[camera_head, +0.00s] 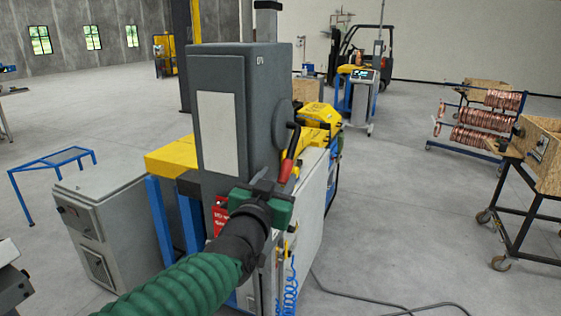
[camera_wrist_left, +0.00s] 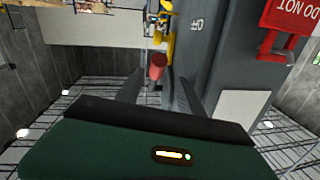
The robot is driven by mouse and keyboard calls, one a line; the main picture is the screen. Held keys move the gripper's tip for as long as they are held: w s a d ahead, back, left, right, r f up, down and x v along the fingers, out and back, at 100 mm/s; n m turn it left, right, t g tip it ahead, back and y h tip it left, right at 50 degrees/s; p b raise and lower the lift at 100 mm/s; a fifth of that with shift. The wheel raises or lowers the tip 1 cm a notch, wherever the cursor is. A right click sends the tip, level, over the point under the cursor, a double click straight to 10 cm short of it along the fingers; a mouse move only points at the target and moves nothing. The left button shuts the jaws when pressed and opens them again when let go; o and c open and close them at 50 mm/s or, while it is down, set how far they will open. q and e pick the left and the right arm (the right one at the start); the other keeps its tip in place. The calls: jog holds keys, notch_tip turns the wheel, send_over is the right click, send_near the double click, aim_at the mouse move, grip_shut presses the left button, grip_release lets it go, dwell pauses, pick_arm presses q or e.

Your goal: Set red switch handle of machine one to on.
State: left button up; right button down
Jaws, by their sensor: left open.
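The red switch handle (camera_head: 288,168) sits on a black lever at the right side of the tall grey machine (camera_head: 260,85) and points down. In the left wrist view the red handle (camera_wrist_left: 157,67) shows beyond the gap between the fingers. My left gripper (camera_head: 278,176) is open and close to the handle's lower end, in front of the machine. Its two dark fingers (camera_wrist_left: 156,88) are apart in the left wrist view. I cannot tell whether they touch the handle. My right gripper is not in view.
A red sign (camera_wrist_left: 290,28) hangs on the machine near the gripper. A grey cabinet (camera_head: 105,220) stands to the left. Yellow machinery (camera_head: 318,116) lies behind. A wheeled cart with a wooden crate (camera_head: 545,150) stands at right. A cable crosses the otherwise clear floor (camera_head: 400,220).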

aim_at(292, 165)
pick_arm(q)
jog(key=w+d, duration=0.1)
jog(key=w, duration=0.1)
jog(key=w+d+p, duration=0.1)
jog(key=w, duration=0.1)
jog(key=w+d+p, duration=0.1)
jog(key=shift+w+r, duration=0.35)
jog(key=shift+w, duration=0.05)
jog(key=shift+a, duration=0.4)
jog(key=shift+w+a+f, duration=0.2)
jog(key=shift+w+a, duration=0.05)
jog(key=shift+a, duration=0.5)
jog(key=shift+c, duration=2.4)
jog(key=shift+d, duration=0.75)
grip_shut()
jog(key=shift+a, duration=0.35)
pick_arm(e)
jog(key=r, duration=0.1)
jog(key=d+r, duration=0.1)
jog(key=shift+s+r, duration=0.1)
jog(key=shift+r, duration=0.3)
